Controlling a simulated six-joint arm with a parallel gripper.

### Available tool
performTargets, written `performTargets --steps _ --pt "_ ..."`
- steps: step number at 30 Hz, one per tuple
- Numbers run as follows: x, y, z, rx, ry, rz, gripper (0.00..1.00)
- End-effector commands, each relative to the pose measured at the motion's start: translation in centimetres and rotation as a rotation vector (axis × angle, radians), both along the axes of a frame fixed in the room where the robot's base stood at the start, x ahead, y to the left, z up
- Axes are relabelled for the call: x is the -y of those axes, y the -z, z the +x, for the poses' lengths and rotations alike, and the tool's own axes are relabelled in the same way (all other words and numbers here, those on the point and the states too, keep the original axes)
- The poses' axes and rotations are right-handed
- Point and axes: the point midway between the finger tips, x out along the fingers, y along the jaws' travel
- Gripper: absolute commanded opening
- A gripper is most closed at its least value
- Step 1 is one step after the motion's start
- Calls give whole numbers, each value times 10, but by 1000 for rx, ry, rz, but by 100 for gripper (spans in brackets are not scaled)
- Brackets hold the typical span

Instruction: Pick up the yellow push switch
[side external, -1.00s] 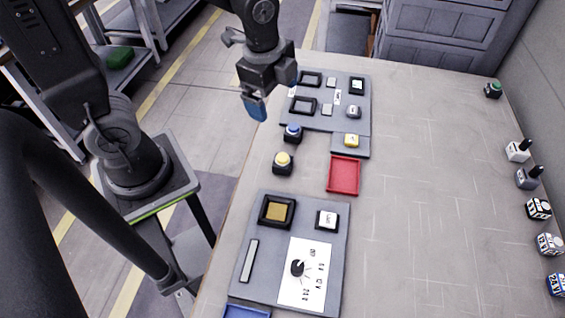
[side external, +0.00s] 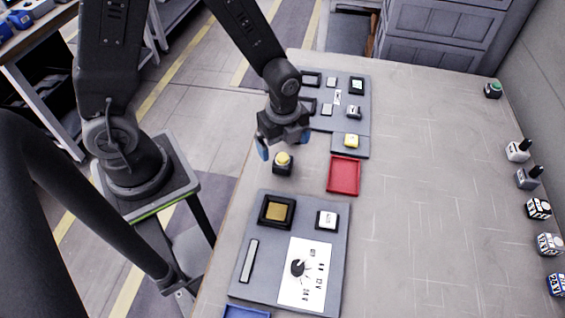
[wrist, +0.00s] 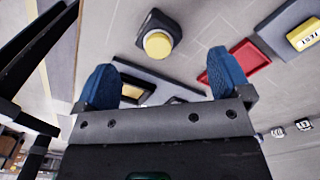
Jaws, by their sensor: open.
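The yellow push switch (side external: 283,160), a round yellow button on a black base, stands upright on the table near its left edge. It also shows in the wrist view (wrist: 157,44), top centre, beyond the fingertips. My gripper (side external: 284,149) is open and empty, with blue fingertips spread wide. In the side view it is above and just behind the switch, apart from it. In the wrist view my gripper (wrist: 163,80) has its fingers to either side below the switch in the picture.
A red tray (side external: 344,174) lies right of the switch. Another grey panel (side external: 270,285) lies in front. The table's right middle is clear.

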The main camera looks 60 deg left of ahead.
Motion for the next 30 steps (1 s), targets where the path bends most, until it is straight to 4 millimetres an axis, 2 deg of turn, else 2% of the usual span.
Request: performTargets --steps 9,12,21,30 --pt "1 41 -3 -5 0 1 96" --pt "1 48 -3 -2 0 1 96" --pt "1 51 -2 2 -1 1 95" --pt "1 51 -2 1 -1 1 66"
